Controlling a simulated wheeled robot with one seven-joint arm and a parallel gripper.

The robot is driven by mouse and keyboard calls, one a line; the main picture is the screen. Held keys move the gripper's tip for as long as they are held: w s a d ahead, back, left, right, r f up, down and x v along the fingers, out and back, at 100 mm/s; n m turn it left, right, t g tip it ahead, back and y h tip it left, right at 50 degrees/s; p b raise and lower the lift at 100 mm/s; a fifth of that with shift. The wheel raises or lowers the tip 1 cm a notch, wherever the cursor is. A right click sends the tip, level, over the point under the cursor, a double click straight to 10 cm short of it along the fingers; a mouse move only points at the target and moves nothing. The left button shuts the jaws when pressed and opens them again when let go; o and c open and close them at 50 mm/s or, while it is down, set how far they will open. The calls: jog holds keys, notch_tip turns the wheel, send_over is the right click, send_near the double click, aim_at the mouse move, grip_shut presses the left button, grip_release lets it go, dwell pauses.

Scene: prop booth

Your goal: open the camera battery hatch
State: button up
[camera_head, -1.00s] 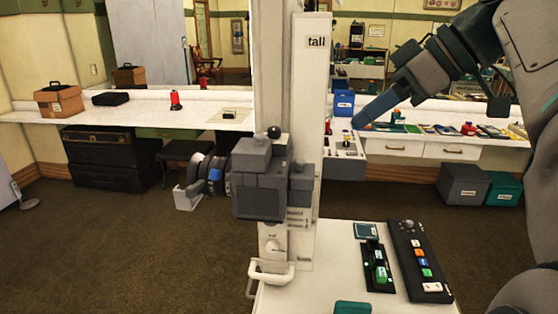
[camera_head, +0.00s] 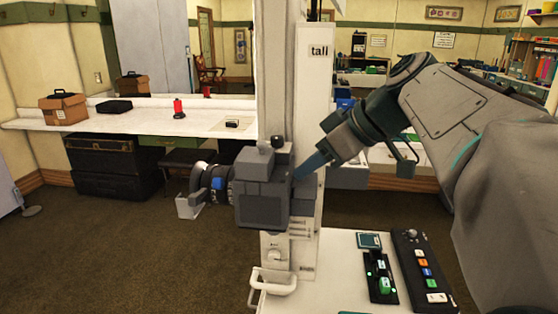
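A grey boxy camera (camera_head: 250,180) is mounted on a white upright column marked "tall", in the middle of the head view. Its lens and rings point left. A flat rectangular panel (camera_head: 263,210) is on the side facing me; I cannot tell whether this is the battery hatch, and no open flap shows. My gripper (camera_head: 308,168) comes in from the right, with its blue tip beside the camera's upper right part. Whether it touches the camera is not clear. The fingers overlap in this view, so I cannot tell whether they are open or shut.
A white table (camera_head: 325,270) below the camera holds control panels with coloured buttons (camera_head: 425,268). A white handle (camera_head: 273,284) sticks out low on the column. The floor at left is open.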

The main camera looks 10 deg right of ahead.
grip_shut()
